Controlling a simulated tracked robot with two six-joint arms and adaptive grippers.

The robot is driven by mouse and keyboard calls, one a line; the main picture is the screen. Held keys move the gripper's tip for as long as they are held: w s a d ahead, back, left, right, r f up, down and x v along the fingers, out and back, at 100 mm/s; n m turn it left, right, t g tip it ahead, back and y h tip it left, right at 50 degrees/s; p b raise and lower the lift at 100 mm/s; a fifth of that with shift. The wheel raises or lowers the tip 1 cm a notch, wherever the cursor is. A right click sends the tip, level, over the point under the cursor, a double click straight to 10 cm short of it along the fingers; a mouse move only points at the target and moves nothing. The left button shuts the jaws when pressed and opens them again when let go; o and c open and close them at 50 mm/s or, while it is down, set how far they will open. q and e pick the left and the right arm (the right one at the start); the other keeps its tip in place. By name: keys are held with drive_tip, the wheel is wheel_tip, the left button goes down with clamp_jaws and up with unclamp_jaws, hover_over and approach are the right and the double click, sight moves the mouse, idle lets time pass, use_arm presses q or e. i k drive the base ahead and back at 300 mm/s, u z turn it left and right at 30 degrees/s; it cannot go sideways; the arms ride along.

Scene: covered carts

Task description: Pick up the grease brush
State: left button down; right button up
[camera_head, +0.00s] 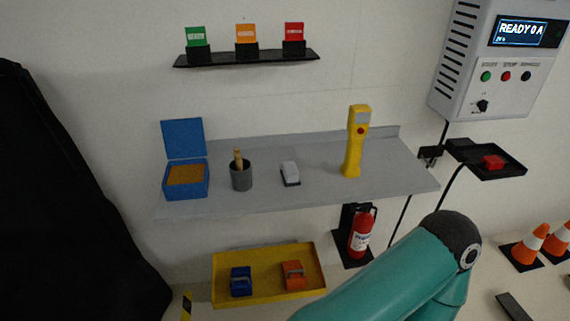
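A grease brush (238,156) stands in a dark grey cup (241,177) on the grey wall shelf (325,192). Only its light wooden handle shows above the rim; its lower part is hidden inside the cup. A teal arm of mine comes in from the bottom right, below and in front of the shelf, well apart from the cup. Neither of my grippers shows in this view.
On the shelf, an open blue box (187,190) stands left of the cup; a small white-and-dark block (290,173) and a yellow handheld device (355,145) stand right. Below are a yellow tray (268,292) and a fire extinguisher (361,236). A dark covered shape (65,200) fills the left.

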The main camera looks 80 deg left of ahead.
sight(238, 159)
drive_tip(key=z, duration=0.15)
drive_tip(key=i, duration=0.2)
drive_tip(key=u, duration=3.05)
drive_tip(key=k, duration=0.9)
drive_tip(key=u, duration=0.1)
drive_tip(key=i, duration=0.95)
drive_tip(key=z, duration=0.25)
drive_tip(key=k, duration=0.3)
drive_tip(key=u, duration=0.1)
